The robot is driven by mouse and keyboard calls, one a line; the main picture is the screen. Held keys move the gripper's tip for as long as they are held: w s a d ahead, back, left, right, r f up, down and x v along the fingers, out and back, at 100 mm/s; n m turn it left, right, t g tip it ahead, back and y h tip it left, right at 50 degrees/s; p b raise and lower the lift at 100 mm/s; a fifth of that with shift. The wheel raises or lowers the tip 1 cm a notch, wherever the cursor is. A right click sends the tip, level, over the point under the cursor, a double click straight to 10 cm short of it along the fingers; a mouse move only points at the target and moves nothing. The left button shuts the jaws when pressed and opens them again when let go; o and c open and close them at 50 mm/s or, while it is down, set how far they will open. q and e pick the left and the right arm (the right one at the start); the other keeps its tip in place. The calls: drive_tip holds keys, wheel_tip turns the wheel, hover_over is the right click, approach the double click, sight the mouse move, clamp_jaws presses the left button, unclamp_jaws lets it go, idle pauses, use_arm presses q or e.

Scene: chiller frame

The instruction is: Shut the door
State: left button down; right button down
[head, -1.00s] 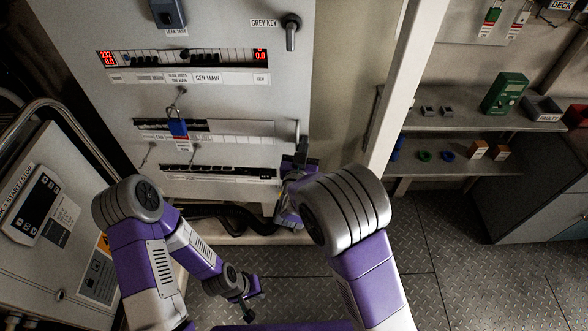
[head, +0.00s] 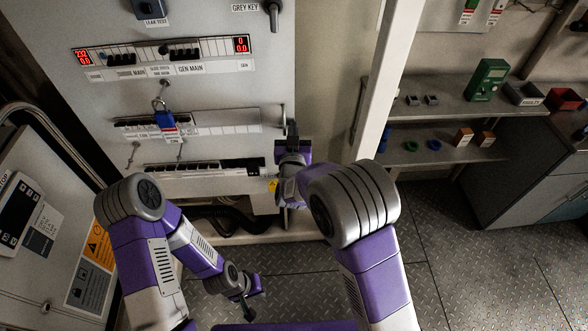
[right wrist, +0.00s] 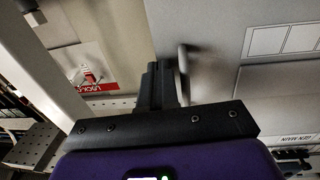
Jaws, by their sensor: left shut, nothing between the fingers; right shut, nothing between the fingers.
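The door appears to be the large grey cabinet front (head: 205,100), with rows of breakers and a blue padlock (head: 166,118). A slim upright handle (head: 284,116) is at its right edge; it shows as a metal bar in the right wrist view (right wrist: 184,72). My right gripper (head: 291,130) is shut and empty, its fingers pointing up close beside the handle; in the right wrist view the fingers (right wrist: 160,80) are just left of the bar. I cannot tell whether they touch. My left gripper (head: 247,308) is shut and empty, low over the floor, away from the cabinet. How far the door stands open is unclear.
A white post (head: 385,95) stands right of the cabinet. Shelves with small items (head: 460,108) and a grey cupboard (head: 525,175) are farther right. A control box (head: 35,240) with a metal rail is at the left. The chequered floor (head: 470,270) at the lower right is clear.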

drive_tip(key=s, duration=1.4)
drive_tip(key=s+d+f+g+y, duration=0.1)
drive_tip(key=s+d+f+g, duration=0.15)
drive_tip(key=f, duration=0.55)
drive_tip(key=s+d+f+g, duration=0.1)
drive_tip(key=d+f+g, duration=0.1)
drive_tip(key=f+g, duration=0.35)
drive_tip(key=s+d+f+g+y, duration=0.1)
drive_tip(key=d+f, duration=0.1)
drive_tip(key=f, duration=0.7)
drive_tip(key=s+f+m+g+y, duration=0.2)
drive_tip(key=s+f+g, duration=0.6)
drive_tip(key=s, duration=0.9)
wheel_tip(320, 180, down, 3)
drive_tip(key=shift+d+f+y+p, duration=0.15)
drive_tip(key=shift+d+y+p, duration=0.25)
drive_tip(key=shift+y, duration=0.2)
drive_tip(key=shift+d, duration=0.1)
